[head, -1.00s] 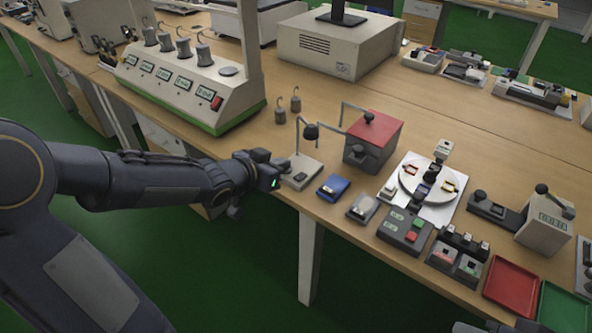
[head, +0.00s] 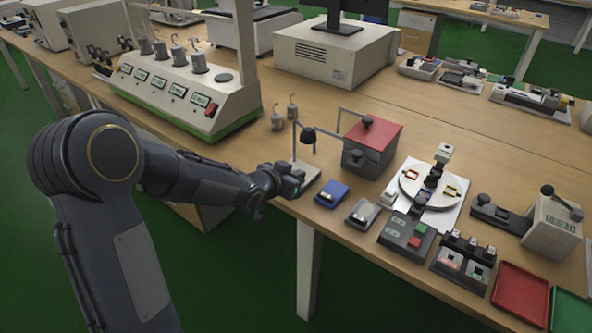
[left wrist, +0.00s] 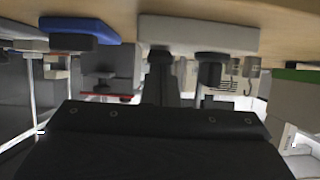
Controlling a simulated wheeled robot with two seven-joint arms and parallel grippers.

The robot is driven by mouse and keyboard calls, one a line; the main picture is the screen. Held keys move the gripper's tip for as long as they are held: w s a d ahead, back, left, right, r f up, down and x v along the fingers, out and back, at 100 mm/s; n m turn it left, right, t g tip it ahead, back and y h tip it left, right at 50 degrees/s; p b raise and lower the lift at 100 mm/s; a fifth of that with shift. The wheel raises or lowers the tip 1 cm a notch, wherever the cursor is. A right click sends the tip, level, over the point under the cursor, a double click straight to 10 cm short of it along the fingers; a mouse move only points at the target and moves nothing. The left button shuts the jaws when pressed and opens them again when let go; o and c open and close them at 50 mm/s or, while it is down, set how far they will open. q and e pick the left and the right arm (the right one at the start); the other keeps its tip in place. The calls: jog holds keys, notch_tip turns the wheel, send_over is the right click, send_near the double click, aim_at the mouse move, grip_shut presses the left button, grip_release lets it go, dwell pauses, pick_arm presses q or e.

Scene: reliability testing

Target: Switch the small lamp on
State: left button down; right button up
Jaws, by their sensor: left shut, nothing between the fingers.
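The small lamp (head: 308,134) has a dark shade on a thin post over a white base (head: 311,172). It stands near the table's front edge, and no glow shows under its shade. My left gripper (head: 294,179) is shut and empty at the left front of the base and hides the part with the dark switch. In the left wrist view, which looks upside down, the white lamp base (left wrist: 200,32) is close ahead and my dark finger (left wrist: 160,78) points at it. I cannot tell if they touch. My right gripper is out of view.
A blue box (head: 331,194) and a grey box (head: 363,212) sit to the right along the edge. A red-topped grey box (head: 372,145) stands behind. Hooked weights (head: 278,121) stand behind the lamp, and a long weighing unit (head: 180,90) is to the left.

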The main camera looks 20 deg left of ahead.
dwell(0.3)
pick_arm(q)
jog(key=shift+p, duration=0.4)
jog(key=shift+w+f+g+y+p, duration=0.1)
jog(key=shift+f+g+y+p, duration=0.2)
jog(key=shift+f+g+p, duration=0.25)
jog(key=shift+r, duration=0.1)
jog(key=shift+w+d, duration=0.3)
jog(key=shift+w, duration=0.4)
jog(key=shift+r, duration=0.15)
